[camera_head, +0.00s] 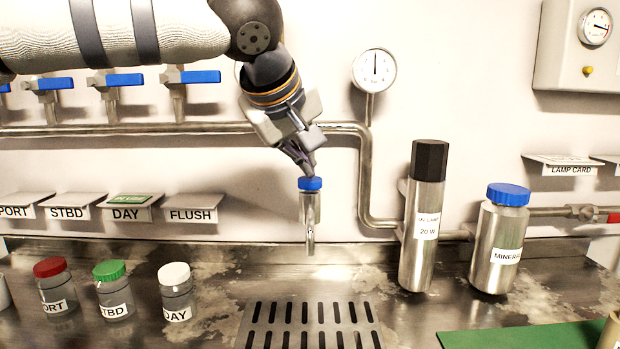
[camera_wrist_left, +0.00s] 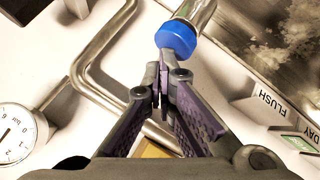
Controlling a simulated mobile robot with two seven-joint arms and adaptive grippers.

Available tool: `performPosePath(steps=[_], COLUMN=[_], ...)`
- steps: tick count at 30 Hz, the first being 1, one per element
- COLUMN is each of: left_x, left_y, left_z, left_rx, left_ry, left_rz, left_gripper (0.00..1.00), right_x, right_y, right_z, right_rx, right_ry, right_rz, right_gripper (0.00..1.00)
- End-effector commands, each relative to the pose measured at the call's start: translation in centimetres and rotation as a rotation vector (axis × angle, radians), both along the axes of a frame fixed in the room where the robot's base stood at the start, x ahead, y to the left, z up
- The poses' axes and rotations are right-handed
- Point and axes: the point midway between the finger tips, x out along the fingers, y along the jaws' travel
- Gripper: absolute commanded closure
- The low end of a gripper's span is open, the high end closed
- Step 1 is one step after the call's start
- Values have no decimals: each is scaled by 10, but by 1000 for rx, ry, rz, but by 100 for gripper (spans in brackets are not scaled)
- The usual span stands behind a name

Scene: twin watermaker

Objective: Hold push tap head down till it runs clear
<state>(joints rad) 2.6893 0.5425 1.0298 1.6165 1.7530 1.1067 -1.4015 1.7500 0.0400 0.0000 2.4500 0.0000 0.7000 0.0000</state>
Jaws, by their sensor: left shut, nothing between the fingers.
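The push tap is a vertical metal spout (camera_head: 310,218) with a blue head (camera_head: 311,184), in the middle of the head view above the drain grate. My left gripper (camera_head: 303,166) comes down from above, shut and empty, with its fingertips at the top of the blue head. In the left wrist view the closed fingertips (camera_wrist_left: 161,68) lie right at the blue head (camera_wrist_left: 177,38); whether they press on it is hard to tell. No water stream shows below the spout. My right gripper is not in view.
A slotted drain grate (camera_head: 312,325) lies below the tap. Jars with red, green and white (camera_head: 174,273) lids stand left. A tall metal cylinder (camera_head: 418,260) and a blue-lidded canister (camera_head: 497,245) stand right. A pipe (camera_head: 364,180) and gauge (camera_head: 374,70) are behind.

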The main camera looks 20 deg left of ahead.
Motion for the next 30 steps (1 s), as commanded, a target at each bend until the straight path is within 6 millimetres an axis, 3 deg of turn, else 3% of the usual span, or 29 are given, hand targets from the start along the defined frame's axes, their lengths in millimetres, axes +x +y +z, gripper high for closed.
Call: performPosePath(steps=[14, 30], left_x=[0, 0], left_y=[0, 0], left_z=[13, 61], left_rx=[-1, 0], left_ry=[-2, -3], left_rz=[-1, 0], left_gripper=[100, 100], right_x=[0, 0], right_y=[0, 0], right_z=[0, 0], right_rx=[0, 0], right_ry=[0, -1], right_rz=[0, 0], right_gripper=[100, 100])
